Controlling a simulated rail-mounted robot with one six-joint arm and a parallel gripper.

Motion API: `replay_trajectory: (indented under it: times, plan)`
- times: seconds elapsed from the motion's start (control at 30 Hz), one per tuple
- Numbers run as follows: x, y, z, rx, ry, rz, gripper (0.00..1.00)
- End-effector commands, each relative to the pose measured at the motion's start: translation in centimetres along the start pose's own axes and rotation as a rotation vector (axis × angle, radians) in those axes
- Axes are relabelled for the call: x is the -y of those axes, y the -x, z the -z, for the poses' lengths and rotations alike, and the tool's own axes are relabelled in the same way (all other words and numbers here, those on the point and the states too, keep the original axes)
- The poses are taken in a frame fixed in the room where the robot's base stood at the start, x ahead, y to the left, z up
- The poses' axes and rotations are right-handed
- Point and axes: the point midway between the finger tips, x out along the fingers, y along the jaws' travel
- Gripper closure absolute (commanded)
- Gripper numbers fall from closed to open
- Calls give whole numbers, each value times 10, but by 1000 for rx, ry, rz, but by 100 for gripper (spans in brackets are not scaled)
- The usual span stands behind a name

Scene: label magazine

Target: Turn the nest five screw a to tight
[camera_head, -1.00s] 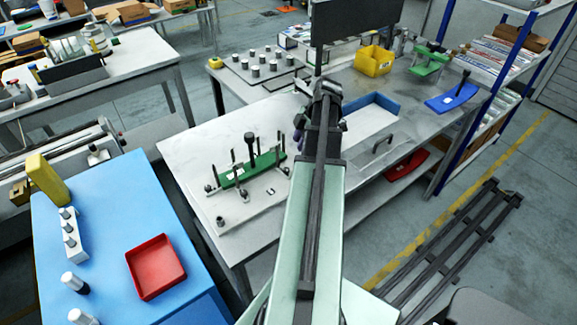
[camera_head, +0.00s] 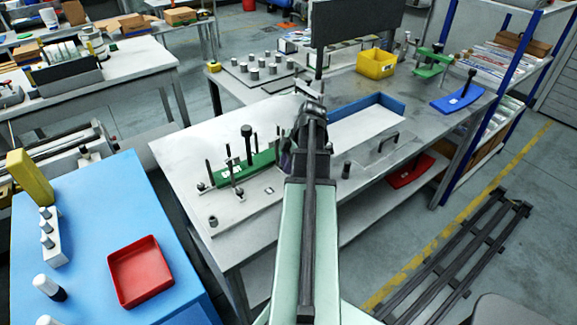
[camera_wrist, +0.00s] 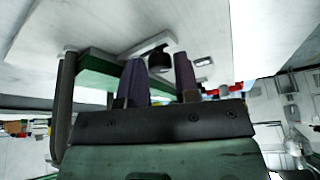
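A green nest block (camera_head: 240,168) sits on a white plate (camera_head: 245,200) on the grey bench, with several dark upright posts around it and a tall black-knobbed screw (camera_head: 247,145). No label shows which part is nest five screw a. My gripper (camera_head: 287,160) is right of the green block in the head view, partly hidden by my arm. In the wrist view my gripper (camera_wrist: 160,78) has its two dark purple fingers apart, with a black knob (camera_wrist: 158,62) seen beyond the gap. The green block (camera_wrist: 97,72) also shows there. I cannot see any contact.
A dark cylinder (camera_head: 346,168) stands right of my arm. Beyond it are a blue-edged tray (camera_head: 400,104) and a black handle (camera_head: 388,141). A yellow bin (camera_head: 376,64) is at the back. A red tray (camera_head: 141,272) sits on the blue table at left.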

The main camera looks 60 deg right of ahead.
Motion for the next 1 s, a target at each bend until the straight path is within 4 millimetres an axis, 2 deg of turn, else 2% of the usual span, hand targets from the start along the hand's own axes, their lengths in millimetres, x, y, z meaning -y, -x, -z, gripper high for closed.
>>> replay_trajectory:
  times: [0.03,0.17,0.2,0.57,1.0]
  plan:
    - [0,0,0,0,0,0,78]
    - [0,0,0,0,0,0,98]
    - [0,0,0,0,0,0,99]
    - [1,0,0,0,-60,-25,99]
    - [4,0,1,-1,-368,-154,99]
